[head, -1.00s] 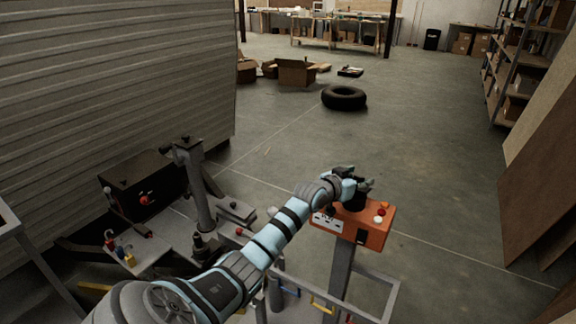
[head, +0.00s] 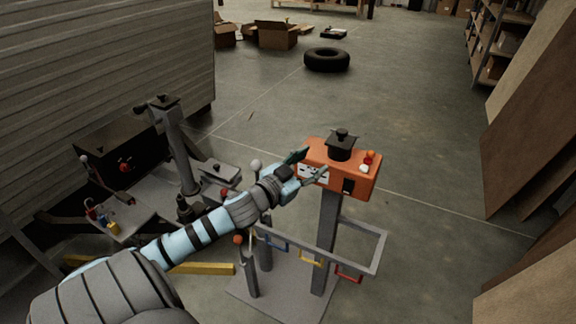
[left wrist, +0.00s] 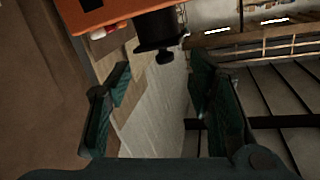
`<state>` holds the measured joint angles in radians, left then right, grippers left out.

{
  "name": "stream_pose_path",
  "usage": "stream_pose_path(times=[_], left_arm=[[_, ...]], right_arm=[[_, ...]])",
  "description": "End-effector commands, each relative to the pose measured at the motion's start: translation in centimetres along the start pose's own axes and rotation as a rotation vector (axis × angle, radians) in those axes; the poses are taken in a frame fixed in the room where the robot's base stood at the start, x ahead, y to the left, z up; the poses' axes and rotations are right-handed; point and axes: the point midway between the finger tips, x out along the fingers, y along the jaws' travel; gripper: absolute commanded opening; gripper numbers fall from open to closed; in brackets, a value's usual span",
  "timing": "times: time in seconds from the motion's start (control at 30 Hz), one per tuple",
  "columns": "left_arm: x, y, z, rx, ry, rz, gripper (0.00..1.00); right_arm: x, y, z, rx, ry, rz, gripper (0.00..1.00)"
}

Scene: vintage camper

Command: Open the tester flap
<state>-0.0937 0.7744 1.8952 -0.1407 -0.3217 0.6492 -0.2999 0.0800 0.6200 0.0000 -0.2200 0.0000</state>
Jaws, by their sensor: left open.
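The tester is an orange box (head: 362,186) on a grey post. A black round socket-like part with a knobbed top (head: 342,146) stands on its upper face; I cannot tell for sure whether this is the flap. My left gripper (head: 306,168) is open and empty at the box's left end, its fingers spread beside the black part and the white panel. In the left wrist view the black part (left wrist: 158,28) hangs from the top edge, beyond the open left fingers (left wrist: 160,82), with the orange box (left wrist: 82,14) beside it. My right gripper is out of view.
A grey frame (head: 360,262) with coloured handles surrounds the post's foot. A hitch with a grey jack post (head: 178,150) and a black box stands left, beside the ribbed camper wall (head: 90,70). A tyre (head: 327,60) lies on open floor behind.

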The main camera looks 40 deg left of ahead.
Motion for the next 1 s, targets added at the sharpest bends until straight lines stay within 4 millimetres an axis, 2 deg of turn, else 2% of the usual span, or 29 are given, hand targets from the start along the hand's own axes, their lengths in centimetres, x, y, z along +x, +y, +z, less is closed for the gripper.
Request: stream_pose_path(times=[0.23,0.3,0.5,0.7,1.0], left_arm=[[0.1,-1.2,6.8,0.084,-0.14,0.006,0.48],[-0.2,-1.4,8.6,0.064,-0.188,0.001,0.48],[-1.5,-1.1,13.2,0.029,-0.286,-0.011,0.48],[-2.2,-0.7,15.2,0.019,-0.323,-0.016,0.48],[-2.2,-0.7,15.3,0.019,-0.324,-0.016,0.48]], right_arm=[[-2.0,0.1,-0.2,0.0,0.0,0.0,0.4],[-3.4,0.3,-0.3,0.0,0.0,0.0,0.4],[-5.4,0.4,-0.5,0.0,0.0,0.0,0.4],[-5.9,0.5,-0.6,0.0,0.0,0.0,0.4],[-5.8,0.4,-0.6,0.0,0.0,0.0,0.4]])
